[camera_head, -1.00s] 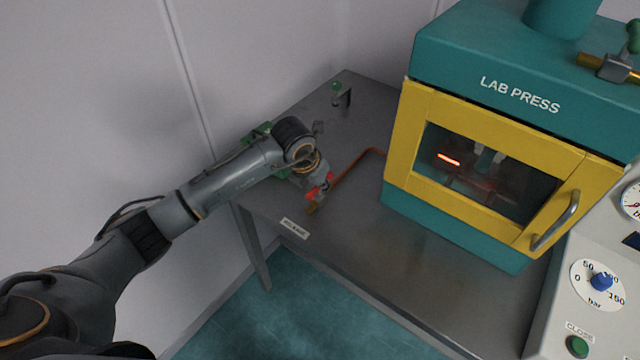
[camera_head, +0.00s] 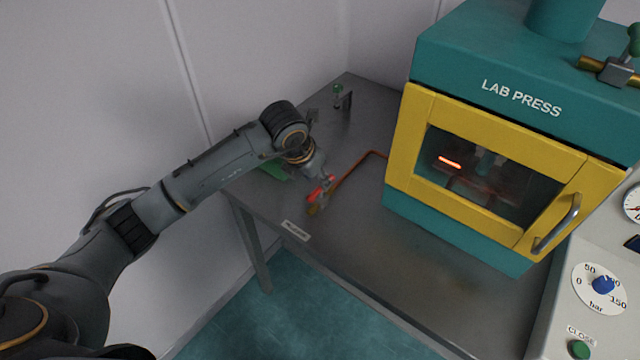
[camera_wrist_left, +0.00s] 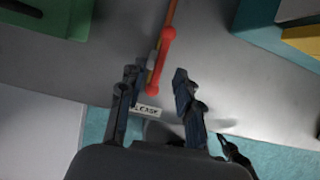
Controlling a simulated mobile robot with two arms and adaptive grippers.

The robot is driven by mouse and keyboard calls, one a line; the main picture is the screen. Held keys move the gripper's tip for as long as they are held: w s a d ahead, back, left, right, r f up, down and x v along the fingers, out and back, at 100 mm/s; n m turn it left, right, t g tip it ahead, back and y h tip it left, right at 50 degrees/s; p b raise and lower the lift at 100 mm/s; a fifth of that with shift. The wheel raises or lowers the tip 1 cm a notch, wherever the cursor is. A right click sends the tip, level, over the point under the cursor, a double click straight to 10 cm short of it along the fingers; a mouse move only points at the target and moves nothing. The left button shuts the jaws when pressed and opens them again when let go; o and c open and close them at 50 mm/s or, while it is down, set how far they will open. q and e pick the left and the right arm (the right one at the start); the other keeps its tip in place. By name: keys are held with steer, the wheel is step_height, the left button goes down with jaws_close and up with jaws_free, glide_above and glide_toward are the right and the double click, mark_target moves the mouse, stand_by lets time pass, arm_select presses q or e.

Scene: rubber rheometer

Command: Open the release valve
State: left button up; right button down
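The release valve has a red lever handle (camera_head: 322,186) on a copper-coloured pipe (camera_head: 362,166) near the front left of the grey table. The handle also shows in the left wrist view (camera_wrist_left: 161,60). My left gripper (camera_wrist_left: 157,76) is open, with the handle's lower end between its fingers, nearer the left finger. I cannot tell whether that finger touches it. In the head view the wrist covers part of the valve. A "RELEASE" label (camera_head: 296,230) lies on the table's front edge, partly hidden by a finger in the wrist view. My right gripper is out of view.
The teal lab press with a yellow door (camera_head: 408,130) stands right of the valve. A green object (camera_head: 272,169) sits behind my left arm. A control panel (camera_head: 562,325) is at the lower right.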

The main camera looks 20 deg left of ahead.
arm_select(q)
steer(key=v, duration=0.6)
steer(key=shift+s+r, duration=0.2)
steer(key=shift+r, duration=0.2)
